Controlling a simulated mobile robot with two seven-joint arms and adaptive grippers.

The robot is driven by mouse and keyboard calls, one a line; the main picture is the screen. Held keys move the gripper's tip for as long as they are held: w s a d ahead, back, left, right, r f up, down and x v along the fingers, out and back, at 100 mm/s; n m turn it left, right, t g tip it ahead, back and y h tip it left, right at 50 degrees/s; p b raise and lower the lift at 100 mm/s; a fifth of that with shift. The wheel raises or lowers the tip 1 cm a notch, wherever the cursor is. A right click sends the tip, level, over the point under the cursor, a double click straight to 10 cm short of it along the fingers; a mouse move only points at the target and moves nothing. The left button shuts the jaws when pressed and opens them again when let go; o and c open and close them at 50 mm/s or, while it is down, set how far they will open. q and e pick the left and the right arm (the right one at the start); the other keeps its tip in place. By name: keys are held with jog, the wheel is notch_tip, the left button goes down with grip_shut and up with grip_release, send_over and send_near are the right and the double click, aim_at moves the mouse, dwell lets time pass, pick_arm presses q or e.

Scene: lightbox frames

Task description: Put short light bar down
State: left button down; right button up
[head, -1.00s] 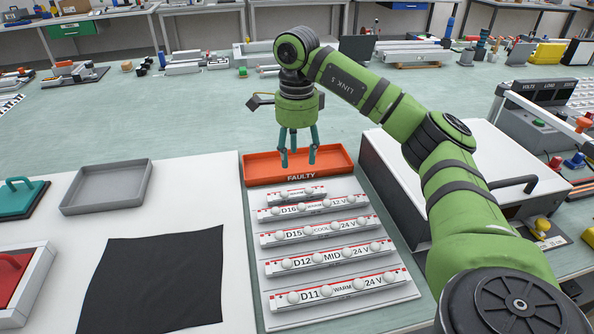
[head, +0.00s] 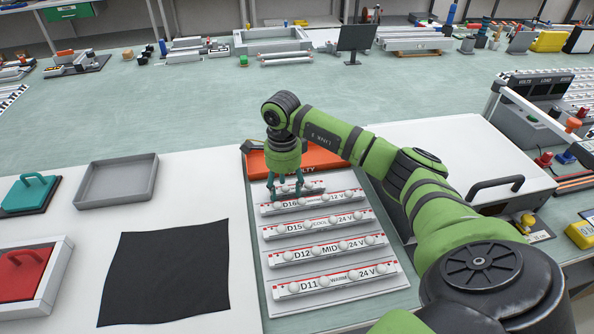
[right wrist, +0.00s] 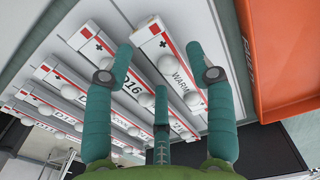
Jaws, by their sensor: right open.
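The short light bar (head: 315,184), white with a red stripe and round bulbs, lies at the far end of the row of bars on the pale board. In the right wrist view it is the bar marked WARM (right wrist: 171,62). My right gripper (head: 286,192) is open and low over this bar, partly hiding it in the head view. In the right wrist view its fingers (right wrist: 160,58) spread around and over the bar; I cannot tell whether they touch it. My left gripper is out of view.
Longer bars, such as D12 (head: 327,250), lie in parallel rows nearer me. The orange FAULTY tray (head: 325,158) stands just beyond the short bar. A black cloth (head: 165,275) and an empty grey tray (head: 117,203) are left.

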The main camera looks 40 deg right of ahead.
jog(key=shift+f, duration=0.75)
jog(key=c, duration=1.1)
jog(key=shift+r, duration=0.1)
